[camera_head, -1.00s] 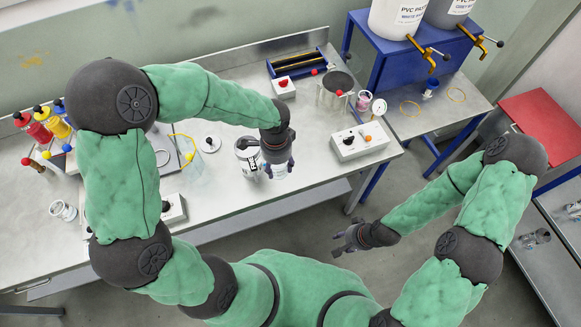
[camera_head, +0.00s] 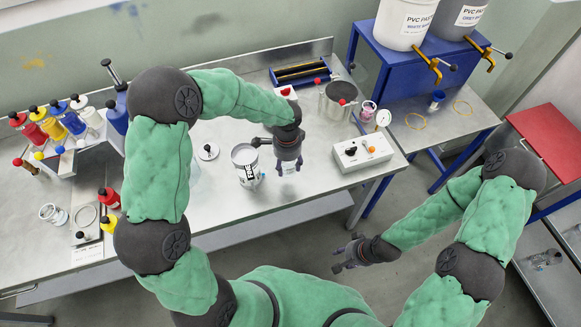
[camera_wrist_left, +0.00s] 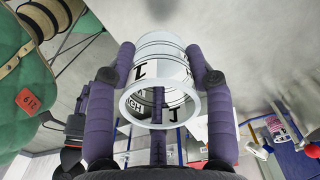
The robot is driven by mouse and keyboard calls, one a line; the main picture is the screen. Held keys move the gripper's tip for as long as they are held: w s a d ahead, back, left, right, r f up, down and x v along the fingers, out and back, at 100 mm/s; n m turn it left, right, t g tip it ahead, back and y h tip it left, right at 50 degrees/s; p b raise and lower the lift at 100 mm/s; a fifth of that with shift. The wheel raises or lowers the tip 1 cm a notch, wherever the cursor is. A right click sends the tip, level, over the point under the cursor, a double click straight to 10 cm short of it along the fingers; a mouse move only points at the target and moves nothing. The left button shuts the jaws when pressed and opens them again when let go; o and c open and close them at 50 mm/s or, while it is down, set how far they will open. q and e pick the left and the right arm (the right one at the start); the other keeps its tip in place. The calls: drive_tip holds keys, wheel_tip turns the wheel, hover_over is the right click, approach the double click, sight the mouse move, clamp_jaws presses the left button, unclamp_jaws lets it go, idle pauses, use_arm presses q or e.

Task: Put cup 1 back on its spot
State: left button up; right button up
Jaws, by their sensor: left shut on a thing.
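My left gripper (camera_head: 289,168) points down over the table. In the left wrist view its purple fingers (camera_wrist_left: 162,85) are shut on cup 1 (camera_wrist_left: 152,48), a white, ring-rimmed cup with black "1" marks. The cup's open rim faces the camera, and the grey table shows beyond it. In the head view the cup is mostly hidden under the gripper. A white tin with black lettering (camera_head: 247,172) stands just left of the gripper. My right gripper (camera_head: 346,255) is off the table's front edge, empty, with its fingers apart. I cannot make out the cup's spot.
A white control box (camera_head: 362,152) stands to the right, a metal pot (camera_head: 338,104) behind it. A blue tray (camera_head: 303,73) lies at the back. Coloured bottles (camera_head: 45,125) and a small glass jar (camera_head: 53,213) are at left.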

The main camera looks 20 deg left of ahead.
use_arm(q)
drive_tip(key=w+f, duration=0.3)
drive_tip(key=f, duration=0.2)
drive_tip(key=shift+w+a+b, duration=0.1)
drive_tip(key=shift+w+b, duration=0.2)
drive_tip(key=shift+w, duration=0.1)
drive_tip(key=shift+w+f+b, duration=0.1)
drive_tip(key=shift+f+b, duration=0.2)
drive_tip(key=shift+f, duration=1.25)
drive_tip(key=shift+f, duration=0.2)
drive_tip(key=o, duration=1.1)
drive_tip(key=shift+o, duration=0.2)
drive_tip(key=shift+r, duration=0.2)
drive_tip(key=shift+r, duration=0.35)
wheel_tip(320, 180, up, 11)
drive_tip(key=p, duration=0.1)
drive_tip(key=shift+r+p, duration=0.2)
drive_tip(key=shift+p, duration=0.2)
